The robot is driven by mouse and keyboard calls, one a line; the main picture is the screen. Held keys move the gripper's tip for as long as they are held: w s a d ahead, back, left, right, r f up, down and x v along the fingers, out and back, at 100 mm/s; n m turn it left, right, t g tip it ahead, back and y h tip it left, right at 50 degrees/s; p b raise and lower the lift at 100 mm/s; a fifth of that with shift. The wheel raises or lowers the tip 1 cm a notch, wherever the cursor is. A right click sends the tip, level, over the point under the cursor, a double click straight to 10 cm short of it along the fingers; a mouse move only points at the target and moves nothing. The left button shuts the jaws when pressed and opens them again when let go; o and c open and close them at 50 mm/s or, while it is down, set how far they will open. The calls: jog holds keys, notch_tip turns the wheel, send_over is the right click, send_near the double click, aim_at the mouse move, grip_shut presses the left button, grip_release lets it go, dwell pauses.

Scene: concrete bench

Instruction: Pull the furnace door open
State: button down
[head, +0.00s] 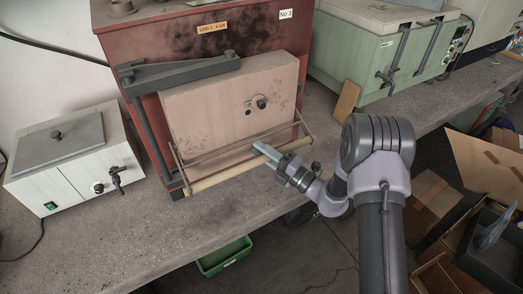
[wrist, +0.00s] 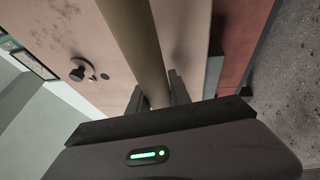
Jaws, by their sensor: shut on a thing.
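The furnace (head: 165,38) is a red box with dark stains on the bench. Its pale pink door (head: 215,95) is at the front, with a small round knob and a dark hinge arm at upper left. I cannot tell whether there is a gap behind it. A tan bar handle (head: 222,174) runs along the door's lower front on thin brackets. My gripper (head: 263,150) is shut on this bar, right of its middle. In the wrist view, the bar (wrist: 140,45) passes between my two dark fingers (wrist: 157,98), with the door (wrist: 185,35) behind it.
A white box unit (head: 75,160) stands left of the furnace and a green unit (head: 385,55) stands right. A small tan board (head: 345,100) leans near the green unit. The concrete bench (head: 150,235) is bare in front. A green crate (head: 224,258) and cardboard boxes (head: 430,195) sit below.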

notch_tip(320, 180, up, 2)
jog(key=p, duration=0.5)
jog(key=shift+s+d+h, duration=0.15)
jog(key=shift+h, duration=0.25)
jog(key=r+p, duration=0.1)
jog(key=p, duration=0.2)
jog(key=m+g+h+p, duration=0.1)
jog(key=p, duration=0.2)
jog(key=shift+s+d+r, duration=0.3)
jog(key=shift+s+r, duration=0.05)
jog(key=shift+s+r+p, duration=0.15)
jog(key=shift+r+p, duration=0.25)
jog(key=shift+p, duration=0.25)
jog(key=shift+d, duration=0.1)
jog(key=shift+f, duration=0.1)
jog(key=shift+s, duration=0.1)
